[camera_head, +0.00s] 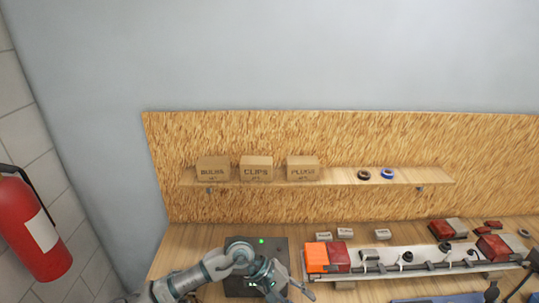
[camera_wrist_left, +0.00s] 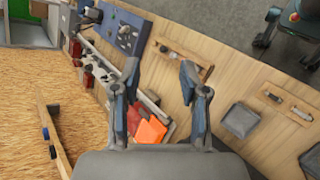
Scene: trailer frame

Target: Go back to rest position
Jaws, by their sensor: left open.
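My left arm comes in from the bottom left in the head view, above the bench. My left gripper (camera_head: 285,286) is over the right part of a dark square plate with a green light (camera_head: 243,285). In the left wrist view my left gripper (camera_wrist_left: 160,75) has its two fingers well apart, with nothing between them but the bench top beyond. My right gripper does not show in either view.
A light bar with orange (camera_head: 316,257) and red lenses lies right of the gripper. Small grey parts (camera_head: 382,234) lie behind it. A shelf (camera_head: 340,177) holds cardboard boxes (camera_head: 256,169) and tape rolls (camera_head: 388,173). A fire extinguisher (camera_head: 32,228) is at left.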

